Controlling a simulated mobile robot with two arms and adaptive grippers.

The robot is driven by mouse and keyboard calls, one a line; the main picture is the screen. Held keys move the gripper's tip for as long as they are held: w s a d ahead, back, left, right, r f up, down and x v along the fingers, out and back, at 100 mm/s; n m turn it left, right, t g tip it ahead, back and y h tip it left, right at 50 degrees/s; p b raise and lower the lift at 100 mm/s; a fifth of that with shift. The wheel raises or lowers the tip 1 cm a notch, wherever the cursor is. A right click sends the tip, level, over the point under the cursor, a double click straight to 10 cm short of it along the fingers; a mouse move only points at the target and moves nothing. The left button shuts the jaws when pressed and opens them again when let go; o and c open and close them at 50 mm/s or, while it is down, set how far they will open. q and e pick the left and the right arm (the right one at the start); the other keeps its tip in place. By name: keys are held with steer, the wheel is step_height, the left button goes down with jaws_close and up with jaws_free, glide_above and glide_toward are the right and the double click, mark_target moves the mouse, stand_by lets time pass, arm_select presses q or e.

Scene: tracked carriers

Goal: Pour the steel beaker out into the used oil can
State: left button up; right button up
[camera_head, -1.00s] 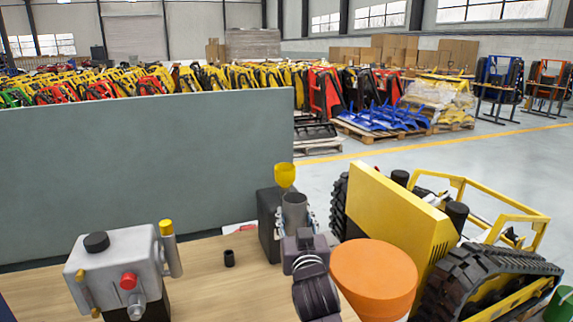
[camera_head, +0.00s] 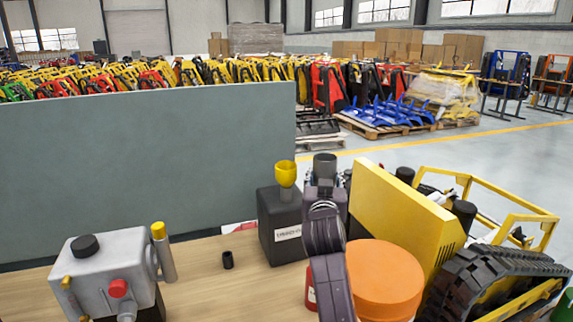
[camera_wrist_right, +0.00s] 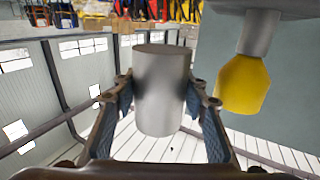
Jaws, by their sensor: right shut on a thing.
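The steel beaker (camera_head: 325,168) is a grey cylinder held roughly upright, its open mouth showing at the top. My right gripper (camera_head: 324,190) is shut on it. In the right wrist view the beaker (camera_wrist_right: 160,90) sits between the two fingers (camera_wrist_right: 166,100); its contents cannot be seen. The used oil can (camera_head: 279,215) is a dark box with a white label, standing at the back of the bench. A yellow funnel (camera_head: 286,173) rises from its top, just left of the beaker and apart from it. The funnel also shows in the wrist view (camera_wrist_right: 243,84). My left gripper is not in view.
A grey metal unit (camera_head: 110,270) with red and yellow fittings stands at the left of the wooden bench (camera_head: 200,265). An orange round container (camera_head: 385,275) and a yellow tracked carrier (camera_head: 470,250) are at right. A grey panel (camera_head: 140,160) stands behind.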

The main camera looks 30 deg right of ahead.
steer(key=shift+w+a+r+p, duration=0.1)
steer(key=shift+a+r+p, duration=0.05)
steer(key=shift+r+p, duration=0.15)
steer(key=shift+w+a+r+n+p, duration=0.15)
steer(key=shift+r+n+p, duration=0.1)
steer(key=shift+n+p, duration=0.55)
step_height(320, 180, up, 6)
steer(key=w+a+n+g+p, duration=0.1)
steer(key=w+a+n+p, duration=0.1)
steer(key=n+p, duration=0.4)
steer(key=p, duration=0.3)
steer(key=shift+w, duration=0.3)
steer(key=shift+s+a+r, duration=0.1)
steer(key=shift+s+a, duration=0.05)
steer(key=shift+s, duration=0.05)
steer(key=shift+n, duration=0.3)
